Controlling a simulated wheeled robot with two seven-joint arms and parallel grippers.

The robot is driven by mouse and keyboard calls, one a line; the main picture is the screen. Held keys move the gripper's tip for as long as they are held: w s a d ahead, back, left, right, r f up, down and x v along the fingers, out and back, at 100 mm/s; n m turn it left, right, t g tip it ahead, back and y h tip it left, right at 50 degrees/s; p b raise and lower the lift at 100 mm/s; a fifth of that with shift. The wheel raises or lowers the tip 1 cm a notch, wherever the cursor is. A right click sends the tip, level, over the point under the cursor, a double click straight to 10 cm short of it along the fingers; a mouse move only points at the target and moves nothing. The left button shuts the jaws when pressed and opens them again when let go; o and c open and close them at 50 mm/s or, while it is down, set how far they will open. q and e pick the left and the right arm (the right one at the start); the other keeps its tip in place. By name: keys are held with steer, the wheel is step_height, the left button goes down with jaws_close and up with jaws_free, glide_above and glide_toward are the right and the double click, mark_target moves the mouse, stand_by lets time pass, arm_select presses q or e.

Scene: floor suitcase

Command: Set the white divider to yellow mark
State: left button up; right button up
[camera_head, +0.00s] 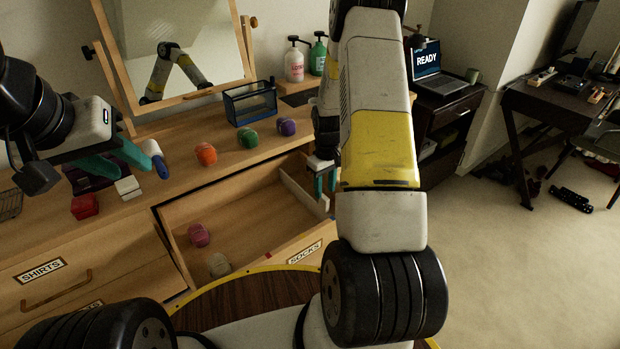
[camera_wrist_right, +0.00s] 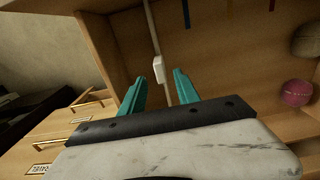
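The white divider (camera_wrist_right: 150,28) is a thin strip with a white tab (camera_wrist_right: 158,68), standing inside the open drawer (camera_head: 240,228). It runs across the drawer near one side wall. The yellow mark (camera_wrist_right: 229,6) is a small stripe at the top of the right wrist view, to the right of a blue mark (camera_wrist_right: 186,12). My right gripper (camera_wrist_right: 160,88) is open over the drawer; the tab appears between its fingertips, apart from them. In the head view my arm partly hides this gripper. My left gripper (camera_head: 118,160) is open and empty above the dresser's left part.
A pink ball (camera_head: 199,235) and a beige ball (camera_head: 219,265) lie in the drawer. Orange (camera_head: 206,154), green (camera_head: 248,138) and purple (camera_head: 287,126) balls sit on the dresser top near a dark basket (camera_head: 250,104). A red block (camera_head: 85,206) lies below my left gripper.

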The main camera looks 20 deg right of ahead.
mark_target(324, 197)
step_height(324, 197, down, 5)
steer(key=shift+f, duration=0.1)
stand_by(0.3)
jaws_close()
stand_by(1.3)
